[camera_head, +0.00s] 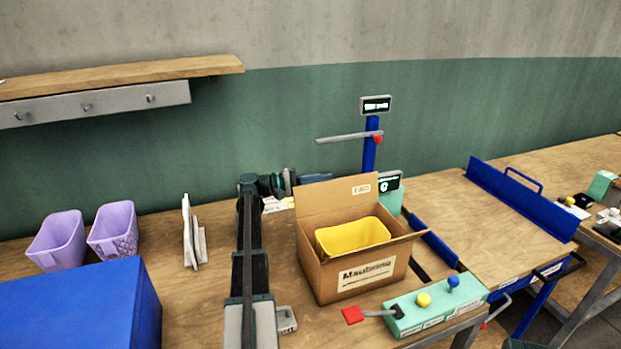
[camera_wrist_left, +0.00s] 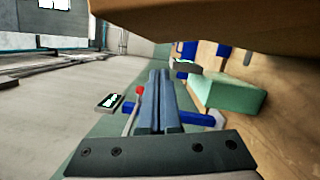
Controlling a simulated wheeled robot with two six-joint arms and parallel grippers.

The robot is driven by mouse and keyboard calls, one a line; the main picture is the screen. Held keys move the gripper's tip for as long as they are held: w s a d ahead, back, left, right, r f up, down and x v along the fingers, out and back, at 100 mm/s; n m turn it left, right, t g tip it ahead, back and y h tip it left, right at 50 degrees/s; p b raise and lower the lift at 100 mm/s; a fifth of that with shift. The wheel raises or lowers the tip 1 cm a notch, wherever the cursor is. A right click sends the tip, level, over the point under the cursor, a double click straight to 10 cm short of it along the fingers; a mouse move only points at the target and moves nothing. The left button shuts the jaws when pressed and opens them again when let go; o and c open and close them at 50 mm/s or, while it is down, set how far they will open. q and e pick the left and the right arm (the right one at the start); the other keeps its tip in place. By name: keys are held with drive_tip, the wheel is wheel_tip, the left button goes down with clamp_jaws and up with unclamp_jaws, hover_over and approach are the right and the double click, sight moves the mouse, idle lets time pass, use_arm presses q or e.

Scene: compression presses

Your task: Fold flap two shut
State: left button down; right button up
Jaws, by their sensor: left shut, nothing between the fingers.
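An open cardboard box (camera_head: 335,283) stands on the workbench with a yellow bin (camera_head: 352,236) inside it. Its back flap (camera_head: 335,200) stands up, with a small label that seems to read TWO. Another flap sticks outward at the right side. My left gripper (camera_head: 318,180) is shut and empty, just behind the upright flap and near its top edge. In the left wrist view the closed fingers (camera_wrist_left: 160,100) point ahead. A brown surface close above them, probably the flap (camera_wrist_left: 200,22), fills the top. I cannot tell whether they touch. My right gripper is not in view.
A green control box (camera_head: 436,308) with a red-ended lever and knobs sits in front of the box. A blue post with a display (camera_head: 375,105) and lever rises behind. Purple bins (camera_head: 58,240) and a blue case (camera_head: 80,305) stand left.

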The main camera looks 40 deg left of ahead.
use_arm(q)
drive_tip(key=shift+s+d+r, duration=0.2)
drive_tip(key=shift+s+d, duration=0.15)
drive_tip(key=shift+d, duration=0.2)
drive_tip(key=shift+s+d+r, duration=0.15)
drive_tip(key=shift+s+d, duration=0.15)
drive_tip(key=shift+d, duration=0.25)
